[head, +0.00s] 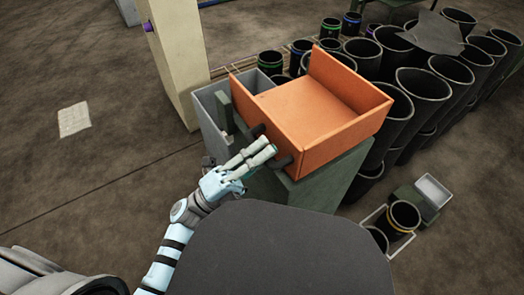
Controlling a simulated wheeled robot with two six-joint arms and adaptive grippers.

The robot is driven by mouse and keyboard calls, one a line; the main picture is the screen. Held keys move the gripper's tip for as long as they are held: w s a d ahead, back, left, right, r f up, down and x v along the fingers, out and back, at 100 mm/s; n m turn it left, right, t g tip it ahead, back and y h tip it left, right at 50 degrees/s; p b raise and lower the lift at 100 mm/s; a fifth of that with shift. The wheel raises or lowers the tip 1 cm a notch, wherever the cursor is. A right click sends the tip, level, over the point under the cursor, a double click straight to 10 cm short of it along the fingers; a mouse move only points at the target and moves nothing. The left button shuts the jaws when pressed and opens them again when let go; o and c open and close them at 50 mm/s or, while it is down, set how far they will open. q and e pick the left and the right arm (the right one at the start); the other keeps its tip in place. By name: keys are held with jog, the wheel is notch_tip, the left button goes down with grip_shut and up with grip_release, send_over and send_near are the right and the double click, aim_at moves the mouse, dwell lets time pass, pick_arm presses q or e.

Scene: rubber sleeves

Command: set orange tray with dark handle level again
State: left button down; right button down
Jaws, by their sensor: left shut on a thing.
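The orange tray (303,106) stands in the middle of the head view, on top of a dark green-grey stand (335,180). It looks empty inside. Its dark handle (283,161) is on the wall that faces me and is partly hidden by my fingers. My left gripper (268,147) reaches up from the lower left and is shut on the handle. The tray appears tilted, but I cannot tell exactly how it rests on the stand. My right gripper does not show.
A grey bin (213,107) stands left of the tray, near a cream post (175,60). Several black rubber sleeves (415,100) stand at the right and behind. A small open box (398,240) with sleeves lies at the lower right. The floor at the left is mostly clear.

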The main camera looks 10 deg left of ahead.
pick_arm(q)
jog(key=shift+f, duration=0.3)
jog(key=c, duration=1.6)
grip_release()
jog(key=shift+o, duration=0.2)
jog(key=v, duration=1.2)
jog(key=shift+r, duration=0.1)
